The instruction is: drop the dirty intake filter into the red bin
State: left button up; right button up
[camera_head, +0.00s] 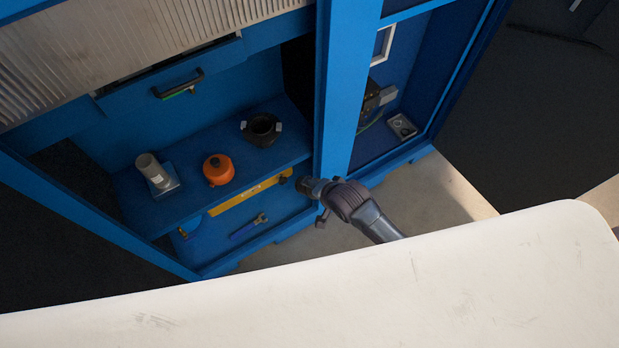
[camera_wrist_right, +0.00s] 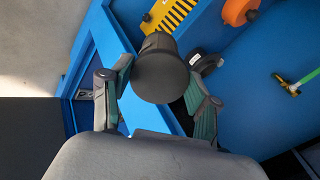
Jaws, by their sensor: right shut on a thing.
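My right gripper (camera_head: 312,187) reaches in from the right to the front of the blue cabinet, beside its middle post. In the right wrist view its two fingers (camera_wrist_right: 160,95) close from both sides on a dark grey, round-ended thing (camera_wrist_right: 158,78). This looks like the dirty intake filter, but its far side is hidden. In the head view the held thing is small and dark at the fingertips, just right of the yellow bar. I see no red bin in either view. My left gripper is not in view.
The cabinet shelf (camera_head: 205,185) carries a grey cylinder (camera_head: 150,168), an orange round thing (camera_head: 218,169) and a black ring-shaped part (camera_head: 261,129). A white surface (camera_head: 400,290) fills the foreground. Floor (camera_head: 440,200) shows right of the cabinet.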

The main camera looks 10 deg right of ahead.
pick_arm(q)
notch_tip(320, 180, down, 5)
jog(key=b, duration=0.4)
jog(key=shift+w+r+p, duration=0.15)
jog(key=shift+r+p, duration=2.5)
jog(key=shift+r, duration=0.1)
pick_arm(e)
jog(key=s+d+f+t, duration=0.1)
jog(key=s+d, duration=0.3)
jog(key=s, duration=0.7)
jog(key=s+d+f+t+y, duration=0.1)
jog(key=s+d, duration=0.3)
jog(key=s, duration=0.7)
jog(key=shift+s+f+t, duration=0.15)
jog(key=shift+s+t, duration=0.05)
jog(key=shift+t, duration=0.2)
jog(key=shift+d, duration=0.1)
